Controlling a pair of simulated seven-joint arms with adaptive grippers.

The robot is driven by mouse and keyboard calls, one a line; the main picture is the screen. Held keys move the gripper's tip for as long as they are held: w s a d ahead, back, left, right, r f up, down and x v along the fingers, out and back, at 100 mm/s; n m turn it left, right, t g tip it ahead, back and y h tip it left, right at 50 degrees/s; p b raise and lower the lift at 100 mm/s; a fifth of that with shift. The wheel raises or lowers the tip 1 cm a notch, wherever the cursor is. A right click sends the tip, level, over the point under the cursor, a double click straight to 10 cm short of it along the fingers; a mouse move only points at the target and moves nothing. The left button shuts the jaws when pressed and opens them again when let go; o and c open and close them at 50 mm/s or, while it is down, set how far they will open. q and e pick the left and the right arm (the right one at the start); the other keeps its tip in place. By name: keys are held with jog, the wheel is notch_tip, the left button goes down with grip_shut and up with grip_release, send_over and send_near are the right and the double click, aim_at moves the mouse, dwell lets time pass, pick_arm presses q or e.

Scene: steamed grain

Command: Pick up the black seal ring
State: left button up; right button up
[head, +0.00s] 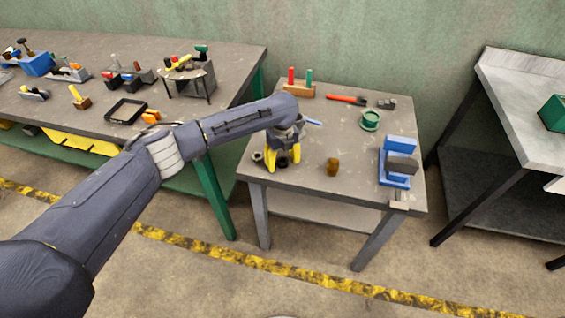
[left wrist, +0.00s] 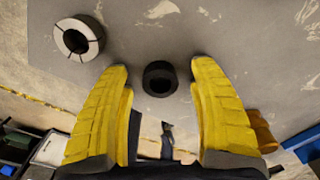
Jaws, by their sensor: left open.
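The black seal ring (left wrist: 160,78) lies on the small table, near its front left side. In the left wrist view it shows between and just beyond my two yellow fingertips. In the head view a small dark ring (head: 282,162) shows at the fingers, partly hidden by them. My left gripper (head: 283,156) is open, pointing down, with nothing held; its spread fingers also frame the left wrist view (left wrist: 160,68). I cannot tell its exact height above the table. My right gripper is in neither view.
A grey and black ring (left wrist: 78,38) lies left of the seal ring. A brown cylinder (head: 332,167) stands to the right. Farther off are a blue vise (head: 396,165), a green ring-shaped part (head: 370,120) and a red-handled tool (head: 346,99). The table's middle is mostly clear.

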pick_arm(q)
jog(key=c, duration=1.2)
jog(key=shift+r, duration=0.1)
